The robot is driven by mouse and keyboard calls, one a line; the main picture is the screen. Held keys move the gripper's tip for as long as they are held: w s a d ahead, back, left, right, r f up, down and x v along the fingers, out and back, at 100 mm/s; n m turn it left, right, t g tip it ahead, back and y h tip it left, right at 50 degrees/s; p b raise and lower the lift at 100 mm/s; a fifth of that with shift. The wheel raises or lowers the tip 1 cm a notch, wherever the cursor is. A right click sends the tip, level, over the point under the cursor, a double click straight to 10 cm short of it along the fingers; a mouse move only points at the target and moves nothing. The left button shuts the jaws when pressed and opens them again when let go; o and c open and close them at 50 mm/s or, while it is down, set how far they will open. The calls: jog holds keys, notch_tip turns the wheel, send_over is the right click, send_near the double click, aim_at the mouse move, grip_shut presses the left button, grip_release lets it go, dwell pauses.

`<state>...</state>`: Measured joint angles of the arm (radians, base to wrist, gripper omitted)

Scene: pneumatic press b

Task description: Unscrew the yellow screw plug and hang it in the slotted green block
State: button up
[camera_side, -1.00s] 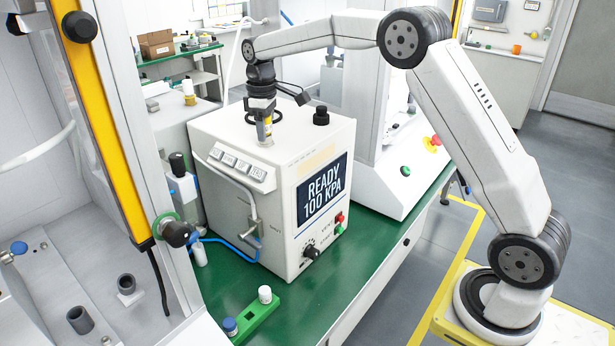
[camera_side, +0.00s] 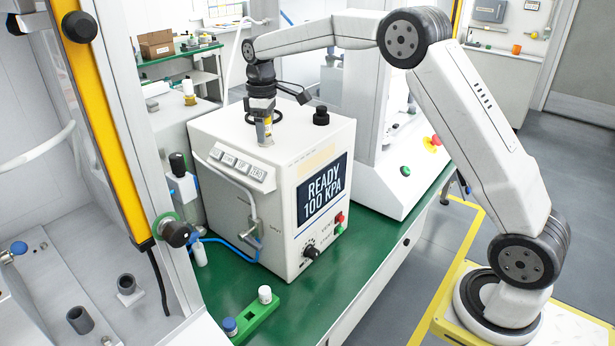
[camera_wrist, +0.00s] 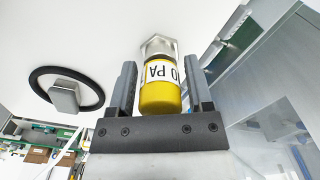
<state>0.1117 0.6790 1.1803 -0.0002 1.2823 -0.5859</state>
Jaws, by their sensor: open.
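The yellow screw plug (camera_wrist: 160,95) has a white band with black lettering that partly reads "0 PA". It sits at a silver hex fitting (camera_wrist: 158,45) on the white press housing. In the side view the plug (camera_side: 264,133) is upright on top of the housing, partly hidden by my gripper (camera_side: 263,112). In the wrist view my gripper (camera_wrist: 160,68) is open, with one finger on each side of the plug and a visible gap at the left finger. The green block (camera_side: 262,314) lies on the green bench at the front, holding a blue-topped and a white-topped piece.
The press housing (camera_side: 232,215) has a screen (camera_side: 322,190) reading "READY 100 KPA". A black knob (camera_side: 321,116) and a black ring (camera_wrist: 66,90) are on its top. A bent metal pipe (camera_side: 240,188) runs down its left side.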

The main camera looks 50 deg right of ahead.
jog(key=shift+m, duration=0.6)
jog(key=shift+m, duration=0.3)
jog(key=shift+m, duration=0.5)
jog(key=shift+m, duration=0.9)
jog(key=shift+m, duration=0.6)
jog(key=shift+m, duration=0.4)
